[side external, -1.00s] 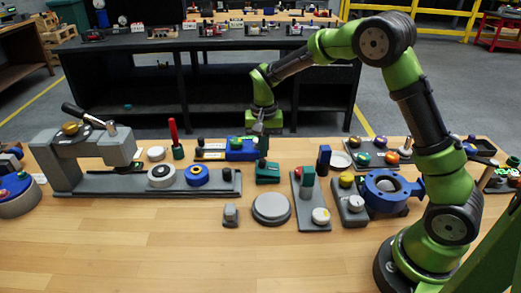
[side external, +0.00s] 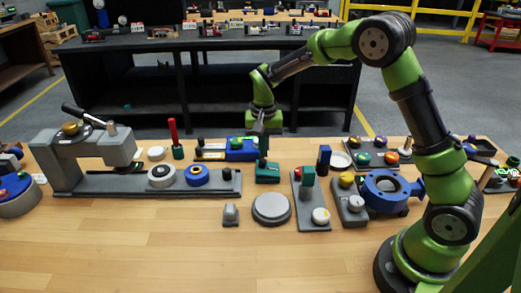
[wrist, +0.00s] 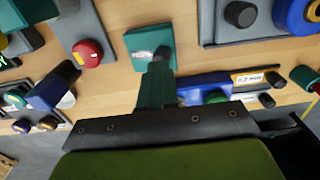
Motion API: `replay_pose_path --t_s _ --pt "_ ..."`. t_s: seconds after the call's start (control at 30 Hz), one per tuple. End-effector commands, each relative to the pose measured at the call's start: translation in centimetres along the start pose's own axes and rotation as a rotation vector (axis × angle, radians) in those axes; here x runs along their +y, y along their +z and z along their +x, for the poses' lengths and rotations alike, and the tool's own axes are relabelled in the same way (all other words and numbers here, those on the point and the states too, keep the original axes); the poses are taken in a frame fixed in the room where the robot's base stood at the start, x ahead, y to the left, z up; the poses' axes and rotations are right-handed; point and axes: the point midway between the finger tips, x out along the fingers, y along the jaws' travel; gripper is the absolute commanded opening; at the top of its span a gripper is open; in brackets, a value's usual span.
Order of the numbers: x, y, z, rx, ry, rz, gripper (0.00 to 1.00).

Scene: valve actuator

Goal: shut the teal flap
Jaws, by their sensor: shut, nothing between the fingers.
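The teal flap (side external: 263,144) stands up from the back of a small teal box (side external: 267,174) in the middle of the bench. In the wrist view the labelled box top (wrist: 148,44) is upper centre, and the raised flap (wrist: 156,90) comes up from its near edge towards the camera. My gripper (side external: 260,129) points down, shut and empty, close by the top of the flap. I cannot tell whether it touches the flap. The fingertips are not clear in the wrist view.
A blue block device (side external: 241,150) stands just left of the flap. A grey plate with a red button (side external: 298,172) and a teal block (side external: 308,175) is to the right. A round grey disc (side external: 271,208) lies in front. The front of the bench is clear.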

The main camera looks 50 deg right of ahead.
Motion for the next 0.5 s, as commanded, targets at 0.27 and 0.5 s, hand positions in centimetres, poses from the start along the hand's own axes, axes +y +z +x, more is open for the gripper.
replay_pose_path --t_s 0.27,0.5 --pt "0.0 0.0 0.9 -0.002 0.0 0.001 0.0" --pt "0.0 0.0 1.6 -0.001 0.001 0.0 0.0"
